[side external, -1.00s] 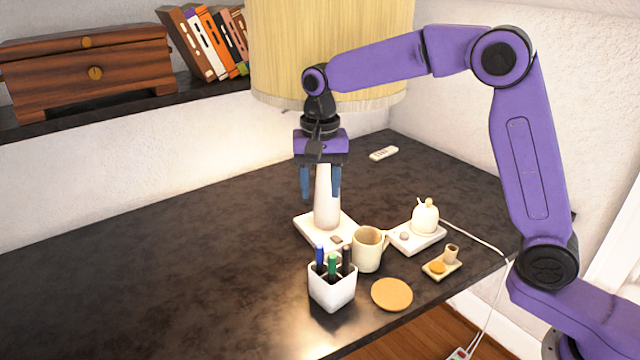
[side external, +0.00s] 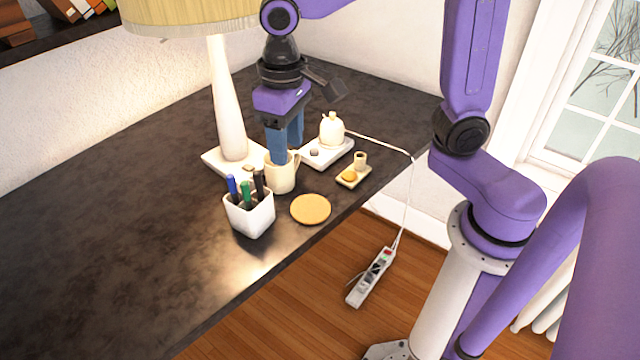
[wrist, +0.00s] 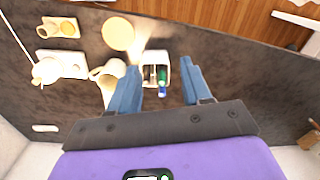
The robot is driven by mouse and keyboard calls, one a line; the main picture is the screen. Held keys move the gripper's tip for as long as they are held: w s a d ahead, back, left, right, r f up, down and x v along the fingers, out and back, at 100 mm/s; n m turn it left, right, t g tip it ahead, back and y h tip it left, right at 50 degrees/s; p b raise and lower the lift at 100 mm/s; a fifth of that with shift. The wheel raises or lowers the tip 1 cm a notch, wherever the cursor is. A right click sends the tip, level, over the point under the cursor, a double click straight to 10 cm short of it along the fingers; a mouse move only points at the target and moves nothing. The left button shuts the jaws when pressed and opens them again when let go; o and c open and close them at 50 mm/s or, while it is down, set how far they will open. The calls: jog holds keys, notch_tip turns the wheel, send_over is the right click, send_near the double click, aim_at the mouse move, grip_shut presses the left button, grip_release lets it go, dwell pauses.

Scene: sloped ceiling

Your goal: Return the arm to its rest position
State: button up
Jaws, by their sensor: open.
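My gripper (side external: 286,150) is open and empty, pointing down above the desk (side external: 120,220). In the side external view its blue fingers overlap the cream mug (side external: 280,178) and hide part of it; the exact height is hard to tell. In the wrist view the gripper (wrist: 161,72) has its two fingers apart, with the white pen holder (wrist: 155,63) visible below between them. The mug (wrist: 108,72) shows beside the left finger, which partly covers it. My purple arm reaches in from the right.
The lamp (side external: 229,100) stands left of my gripper. The pen holder (side external: 249,215) with upright pens, the round coaster (side external: 310,209), a small tray (side external: 354,177) and a kettle on a white base (side external: 331,135) are close by. The desk's left part is clear. A power strip (side external: 370,278) lies on the floor.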

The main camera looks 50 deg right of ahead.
jog(key=s+d+f+n, duration=0.2)
jog(key=s+d+n, duration=0.2)
jog(key=s, duration=0.5)
jog(key=s+d+f+n, duration=0.1)
jog(key=s+d+n, duration=0.4)
jog(key=s, duration=0.4)
jog(key=shift+f+n, duration=0.35)
jog(key=shift+n, duration=0.05)
